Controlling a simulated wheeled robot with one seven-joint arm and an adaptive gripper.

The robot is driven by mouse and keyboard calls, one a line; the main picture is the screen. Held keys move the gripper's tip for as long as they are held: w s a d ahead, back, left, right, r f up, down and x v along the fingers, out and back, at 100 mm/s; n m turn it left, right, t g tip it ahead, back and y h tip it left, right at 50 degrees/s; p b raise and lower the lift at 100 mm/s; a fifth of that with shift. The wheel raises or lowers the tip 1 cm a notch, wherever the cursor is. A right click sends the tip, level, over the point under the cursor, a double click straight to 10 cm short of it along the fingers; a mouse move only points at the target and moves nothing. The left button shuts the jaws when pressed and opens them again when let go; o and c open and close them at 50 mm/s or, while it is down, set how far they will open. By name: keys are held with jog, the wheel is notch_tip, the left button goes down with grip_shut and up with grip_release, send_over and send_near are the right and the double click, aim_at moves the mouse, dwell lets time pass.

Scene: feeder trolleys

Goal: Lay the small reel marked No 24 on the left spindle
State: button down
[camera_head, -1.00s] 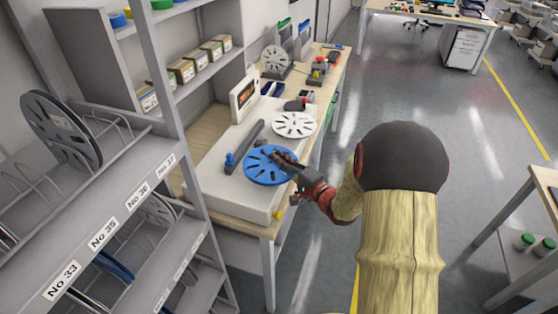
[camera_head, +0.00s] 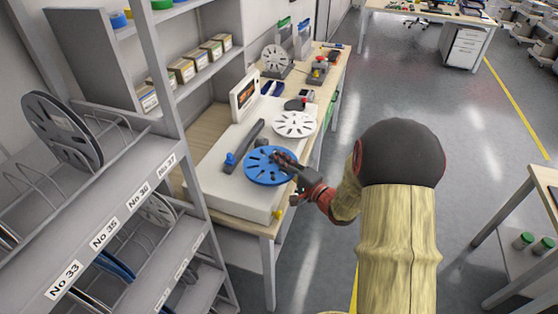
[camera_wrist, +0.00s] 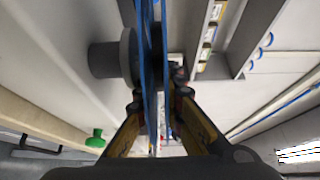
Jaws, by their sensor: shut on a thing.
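My gripper (camera_head: 287,163) is shut on the rim of a blue slotted reel (camera_head: 258,170). In the wrist view the reel (camera_wrist: 150,60) shows edge-on between my two fingers (camera_wrist: 155,98). The reel lies roughly flat over the left part of the white machine (camera_head: 213,181). A grey flanged cylinder (camera_wrist: 112,58), perhaps the left spindle, is close beside the reel's face in the wrist view. I cannot tell whether the reel is around it or just above it. No number is readable on the blue reel.
A white reel (camera_head: 294,125) lies on the machine behind the blue one. A dark bar (camera_head: 244,146) and a small screen (camera_head: 244,94) stand along its back. The shelf rack (camera_head: 190,170) with several reels is close on the left. Open floor (camera_head: 430,100) is to the right.

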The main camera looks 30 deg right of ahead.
aim_at(293, 176)
jog(key=shift+f, duration=0.3)
jog(key=shift+s+a+f+b, duration=0.1)
jog(key=shift+s+f+b, duration=0.1)
jog(key=shift+f, duration=0.3)
jog(key=shift+s+a+f+b, duration=0.1)
jog(key=shift+f+b, duration=0.05)
jog(key=shift+f, duration=0.3)
jog(key=c, duration=1.8)
grip_release()
jog(key=shift+d+f, duration=0.1)
jog(key=shift+c, duration=0.2)
jog(key=shift+s+d+r+p, duration=0.2)
jog(key=shift+s+p, duration=0.25)
jog(key=shift+s, duration=0.65)
jog(key=shift+s+d+r+p, duration=0.15)
jog(key=shift+s+p, duration=0.35)
jog(key=shift+s, duration=0.55)
jog(key=shift+s+d+r+p, duration=0.15)
jog(key=shift+s+p, duration=0.3)
jog(key=shift+s, duration=0.65)
jog(key=shift+d, duration=0.1)
jog(key=shift+f, duration=0.1)
